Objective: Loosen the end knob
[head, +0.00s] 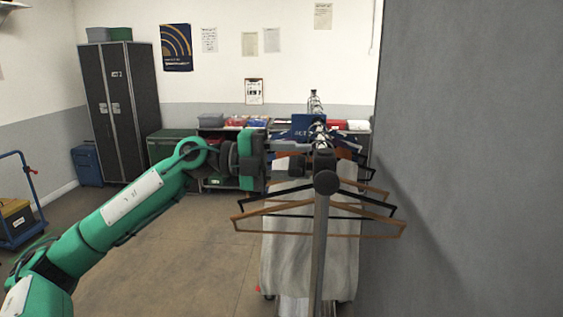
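A dark round end knob (326,182) sits on the near end of the clothes rack's top rail, above a grey upright post (319,250). My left arm reaches in from the left, and its gripper (297,156) is left of the rail and a little above the knob in the picture. The dark fingers point right with a gap between them, and they hold nothing that I can see. They appear apart from the knob. My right gripper is not in view.
Brown and black hangers (270,222) and a pale garment (282,268) hang on the rack around the post. A grey wall (470,150) stands close on the right. A low shelf with boxes is behind.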

